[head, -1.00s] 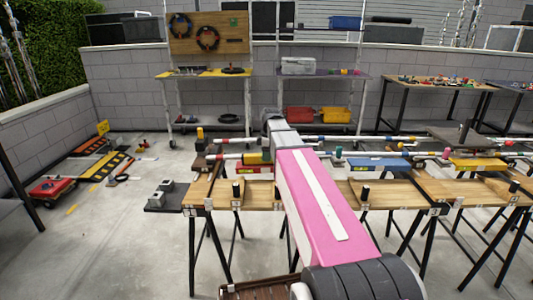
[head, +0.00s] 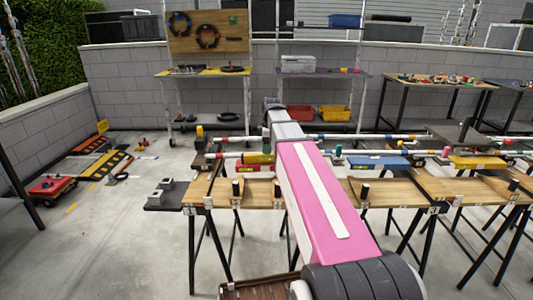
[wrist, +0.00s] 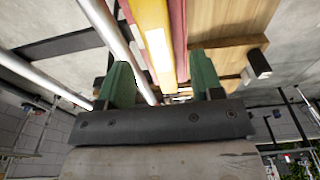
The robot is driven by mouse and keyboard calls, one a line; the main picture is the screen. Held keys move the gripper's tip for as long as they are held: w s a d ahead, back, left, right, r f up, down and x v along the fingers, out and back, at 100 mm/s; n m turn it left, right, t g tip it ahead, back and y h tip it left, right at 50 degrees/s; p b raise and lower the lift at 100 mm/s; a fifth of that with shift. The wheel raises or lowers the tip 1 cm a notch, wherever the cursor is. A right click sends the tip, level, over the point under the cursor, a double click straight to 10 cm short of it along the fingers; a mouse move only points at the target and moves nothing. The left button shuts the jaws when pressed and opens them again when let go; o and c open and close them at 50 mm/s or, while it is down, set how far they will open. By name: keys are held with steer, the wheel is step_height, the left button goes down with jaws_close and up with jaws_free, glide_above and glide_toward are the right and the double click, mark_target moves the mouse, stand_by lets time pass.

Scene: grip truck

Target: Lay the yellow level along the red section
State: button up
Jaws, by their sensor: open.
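In the wrist view my gripper (wrist: 162,68) is open, its two green fingers apart. The yellow level (wrist: 152,30), with a white label, runs lengthwise through the gap between the fingers, and neither finger is visibly closed on it. Red surface (wrist: 178,32) shows along the level's right side, with a thin red strip at its left. I cannot tell whether the level touches the red. In the head view the yellow level (head: 258,158) lies left of my pink arm, by the red section (head: 262,168). My gripper is hidden there.
White pipes with coloured bands (head: 228,155) cross the wooden trestle benches (head: 212,190). A pale pipe (wrist: 112,35) runs close to my left finger in the wrist view. A blue piece (head: 378,162) and another yellow piece (head: 475,163) lie to the right.

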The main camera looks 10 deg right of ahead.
step_height(320, 180, up, 7)
steer(key=shift+d, duration=0.35)
steer(key=shift+s+r, duration=0.1)
